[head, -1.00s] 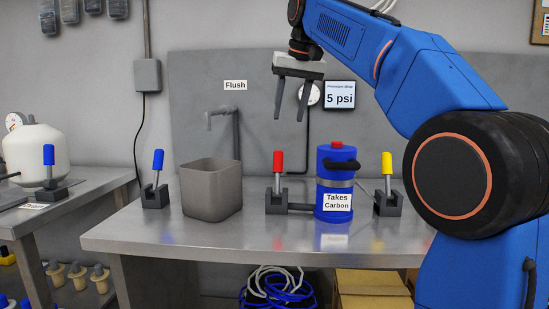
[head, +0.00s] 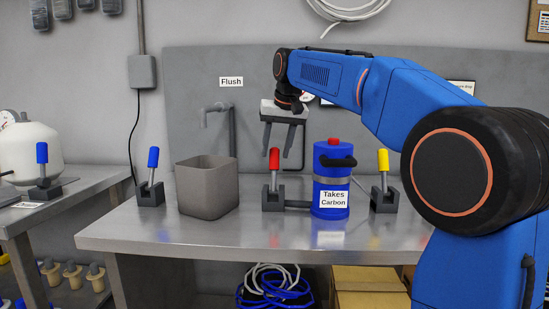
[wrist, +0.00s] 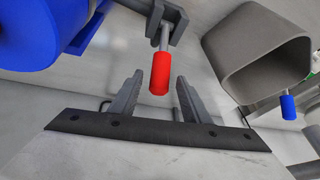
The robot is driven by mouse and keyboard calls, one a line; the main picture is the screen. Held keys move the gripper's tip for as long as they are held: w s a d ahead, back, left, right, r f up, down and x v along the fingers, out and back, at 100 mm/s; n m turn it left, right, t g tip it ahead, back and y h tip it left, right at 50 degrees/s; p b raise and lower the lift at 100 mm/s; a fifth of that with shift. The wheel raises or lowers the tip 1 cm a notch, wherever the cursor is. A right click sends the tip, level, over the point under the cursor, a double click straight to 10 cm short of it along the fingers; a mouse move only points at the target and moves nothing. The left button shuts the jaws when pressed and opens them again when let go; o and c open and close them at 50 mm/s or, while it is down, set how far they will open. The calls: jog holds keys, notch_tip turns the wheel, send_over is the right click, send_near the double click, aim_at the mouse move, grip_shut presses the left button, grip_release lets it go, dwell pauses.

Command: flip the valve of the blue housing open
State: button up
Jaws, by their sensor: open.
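The blue housing (head: 331,163) stands on the bench, with a red cap and a label reading "Takes Carbon". A red-handled valve lever (head: 274,159) stands nearly upright in a dark grey block to its left, joined to it by a short pipe. A yellow-handled valve lever (head: 383,161) stands upright to its right. My gripper (head: 276,156) is open and points down at the red handle. In the wrist view the red handle (wrist: 160,73) lies between the open fingers' directions, near the tips; I cannot tell whether they touch it. The housing's edge (wrist: 45,35) fills the upper left.
A grey open bin (head: 207,188) stands left of the red valve. A blue-handled lever (head: 153,158) stands beyond it. A grey tap (head: 217,108) under a "Flush" sign is on the back panel. The bench front (head: 200,233) is clear.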

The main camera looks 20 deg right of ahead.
aim_at(274, 172)
jog(key=shift+x, duration=1.65)
grip_shut()
